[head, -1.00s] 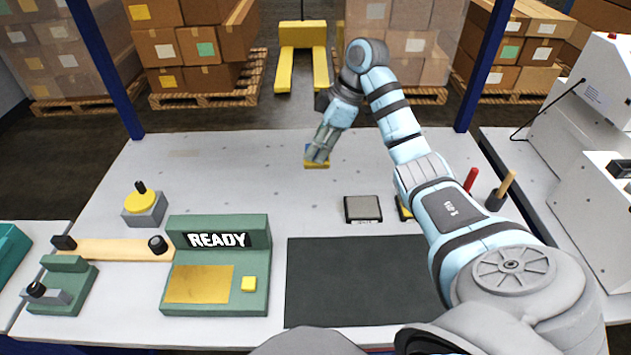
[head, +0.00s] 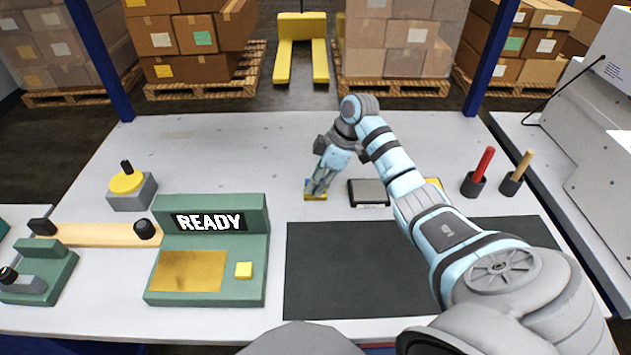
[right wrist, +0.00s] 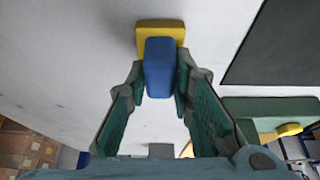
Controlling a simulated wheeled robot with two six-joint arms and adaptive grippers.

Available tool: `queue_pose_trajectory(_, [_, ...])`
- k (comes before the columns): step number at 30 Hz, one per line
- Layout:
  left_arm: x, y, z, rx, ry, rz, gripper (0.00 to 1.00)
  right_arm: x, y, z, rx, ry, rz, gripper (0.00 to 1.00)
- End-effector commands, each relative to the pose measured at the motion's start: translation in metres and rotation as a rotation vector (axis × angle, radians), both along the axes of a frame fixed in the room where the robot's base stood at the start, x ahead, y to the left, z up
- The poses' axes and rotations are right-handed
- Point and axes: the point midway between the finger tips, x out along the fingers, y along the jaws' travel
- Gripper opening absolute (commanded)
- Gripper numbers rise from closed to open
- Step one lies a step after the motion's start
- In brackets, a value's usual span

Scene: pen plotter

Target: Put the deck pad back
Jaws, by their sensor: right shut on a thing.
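A yellow block with a blue upper part, seemingly the deck pad (head: 316,197), is between the fingers of my right gripper (head: 319,186) in the head view. In the right wrist view the fingers (right wrist: 158,98) close on the blue part, and the yellow part (right wrist: 160,34) shows beyond it. The pad is over or on the white table, left of a grey square-topped block (head: 369,192); I cannot tell whether it touches the table. My left gripper is not in view.
A dark mat (head: 340,270) lies at the front. The green READY machine (head: 208,250) stands left of it. A yellow item (head: 434,183) is partly hidden behind my right arm. Red-handled (head: 484,165) and wooden-handled (head: 522,168) tools stand at the right.

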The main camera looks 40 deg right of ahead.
Motion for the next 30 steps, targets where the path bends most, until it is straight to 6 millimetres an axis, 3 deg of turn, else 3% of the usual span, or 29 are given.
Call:
queue_pose_trajectory(1, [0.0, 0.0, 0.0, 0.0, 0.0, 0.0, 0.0, 0.0, 0.0, -0.001, 0.001, 0.001, -0.001, 0.23])
queue_pose_trajectory(5, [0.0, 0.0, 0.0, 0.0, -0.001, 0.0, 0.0, 0.0, 0.0, -0.001, 0.001, 0.001, 0.0, 0.41])
queue_pose_trajectory(15, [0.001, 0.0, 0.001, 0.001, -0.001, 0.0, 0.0, -0.001, -0.001, 0.004, -0.001, 0.0, 0.0, 0.41])
queue_pose_trajectory(19, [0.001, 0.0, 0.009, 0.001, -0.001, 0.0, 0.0, -0.006, -0.009, 0.028, -0.003, -0.001, -0.002, 0.41])
queue_pose_trajectory(27, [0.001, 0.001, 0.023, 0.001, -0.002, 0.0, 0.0, -0.024, -0.031, 0.096, -0.001, -0.002, -0.002, 0.41])
queue_pose_trajectory(30, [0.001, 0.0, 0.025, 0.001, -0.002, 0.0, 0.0, -0.028, -0.036, 0.109, -0.001, 0.0, -0.002, 0.41])
